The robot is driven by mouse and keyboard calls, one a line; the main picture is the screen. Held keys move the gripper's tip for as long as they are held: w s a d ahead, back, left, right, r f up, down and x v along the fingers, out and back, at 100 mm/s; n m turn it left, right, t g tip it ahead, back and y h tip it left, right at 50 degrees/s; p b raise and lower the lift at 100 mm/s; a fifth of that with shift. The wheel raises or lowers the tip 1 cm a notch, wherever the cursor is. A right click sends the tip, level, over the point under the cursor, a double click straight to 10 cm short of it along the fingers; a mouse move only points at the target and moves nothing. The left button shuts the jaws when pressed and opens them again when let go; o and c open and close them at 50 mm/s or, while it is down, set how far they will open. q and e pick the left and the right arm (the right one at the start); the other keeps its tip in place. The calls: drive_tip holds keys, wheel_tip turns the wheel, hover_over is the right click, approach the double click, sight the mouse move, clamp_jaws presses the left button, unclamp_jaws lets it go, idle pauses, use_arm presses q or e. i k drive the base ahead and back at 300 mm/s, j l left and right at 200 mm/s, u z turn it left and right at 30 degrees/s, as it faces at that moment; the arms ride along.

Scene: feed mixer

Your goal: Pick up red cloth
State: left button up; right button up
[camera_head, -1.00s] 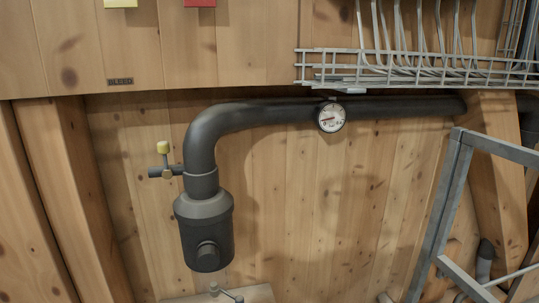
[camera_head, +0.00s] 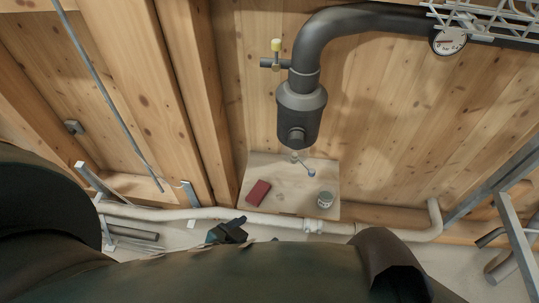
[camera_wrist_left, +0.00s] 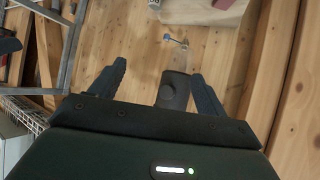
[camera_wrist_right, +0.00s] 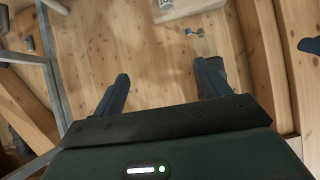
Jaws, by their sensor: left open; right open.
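The red cloth (camera_head: 257,192) is a small folded rectangle lying on the left part of a small wooden shelf (camera_head: 285,168) below the dark pipe. A bit of red (camera_wrist_left: 224,4) at the top edge of the left wrist view looks like the same cloth. My left gripper (camera_head: 228,232) shows below and left of the cloth, apart from it. In its wrist view the left gripper (camera_wrist_left: 158,75) is open and empty. My right gripper (camera_wrist_right: 163,72) is open and empty in its wrist view, and I cannot make it out in the head view.
A small can (camera_head: 325,199) stands on the shelf, right of the cloth. A pale pipe (camera_head: 335,228) runs along the front, and a metal frame (camera_head: 515,180) stands at right.

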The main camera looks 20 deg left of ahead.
sight(258, 193)
drive_tip(key=i+l+u, duration=0.1)
drive_tip(key=u, duration=0.85)
